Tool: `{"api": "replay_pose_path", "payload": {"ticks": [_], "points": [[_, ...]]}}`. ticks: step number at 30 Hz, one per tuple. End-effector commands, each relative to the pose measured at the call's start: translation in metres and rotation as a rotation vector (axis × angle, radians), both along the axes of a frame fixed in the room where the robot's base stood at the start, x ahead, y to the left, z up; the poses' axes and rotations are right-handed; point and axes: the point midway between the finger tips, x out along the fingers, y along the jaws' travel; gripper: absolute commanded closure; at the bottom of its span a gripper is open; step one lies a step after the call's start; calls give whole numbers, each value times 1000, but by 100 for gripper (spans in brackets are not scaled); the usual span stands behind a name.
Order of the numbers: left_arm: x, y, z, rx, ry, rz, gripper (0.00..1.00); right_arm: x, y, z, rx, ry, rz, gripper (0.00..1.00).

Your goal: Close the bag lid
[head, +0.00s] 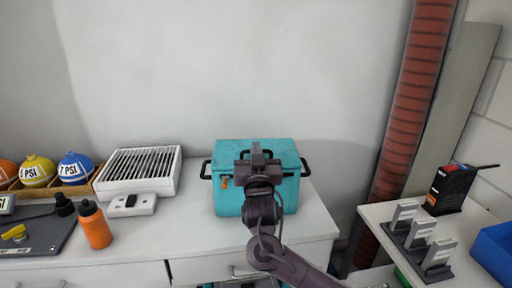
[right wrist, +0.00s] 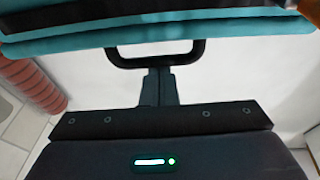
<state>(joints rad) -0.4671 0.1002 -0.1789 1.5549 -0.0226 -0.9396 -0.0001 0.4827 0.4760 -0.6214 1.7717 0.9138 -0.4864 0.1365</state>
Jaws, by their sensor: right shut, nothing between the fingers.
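The teal bag (head: 228,200) stands on the white counter, with black handles at its sides. Its teal lid (head: 285,150) lies over the top and looks down; whether it is fully flush is hard to tell because my arm covers the middle. My right gripper (head: 257,152) is over the bag, in front of the lid. My left gripper is not in view.
An orange bottle (head: 95,226), a white vented box (head: 160,185) and a tray of balls (head: 72,168) stand left of the bag. A red ribbed pipe (head: 412,95) rises at the right. A side table (head: 385,213) holds a rack of grey devices.

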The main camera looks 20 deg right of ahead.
Motion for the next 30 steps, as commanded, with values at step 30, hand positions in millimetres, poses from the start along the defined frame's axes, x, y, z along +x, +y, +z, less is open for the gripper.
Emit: {"api": "replay_pose_path", "payload": {"ticks": [30], "points": [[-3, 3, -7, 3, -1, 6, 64, 0, 1, -6, 0, 15, 1, 100]]}}
